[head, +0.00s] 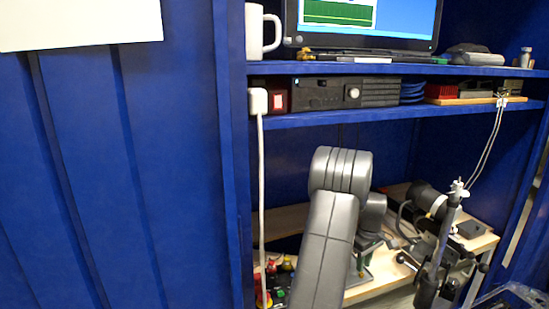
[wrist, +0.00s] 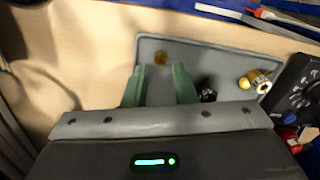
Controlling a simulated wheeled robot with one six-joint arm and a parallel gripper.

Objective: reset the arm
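My gripper (wrist: 160,78) shows in the wrist view with its two green fingers apart and nothing between them. It is over a grey tray (wrist: 215,62) on a light wooden surface. A small brass piece (wrist: 161,58) lies in the tray just beyond the fingertips. A brass fitting (wrist: 255,79) lies at the tray's right side, and a small dark part (wrist: 207,92) lies right of the fingers. In the head view my grey arm is bent down over the bench (head: 362,293), and it hides most of my gripper and the tray.
A blue shelf (head: 400,119) with boxes and a monitor (head: 365,22) stands above the bench. A clamp stand (head: 440,240) is close right of my arm. A black device with a dial (wrist: 298,97) is right of the tray. Blue panels (head: 110,180) fill the left.

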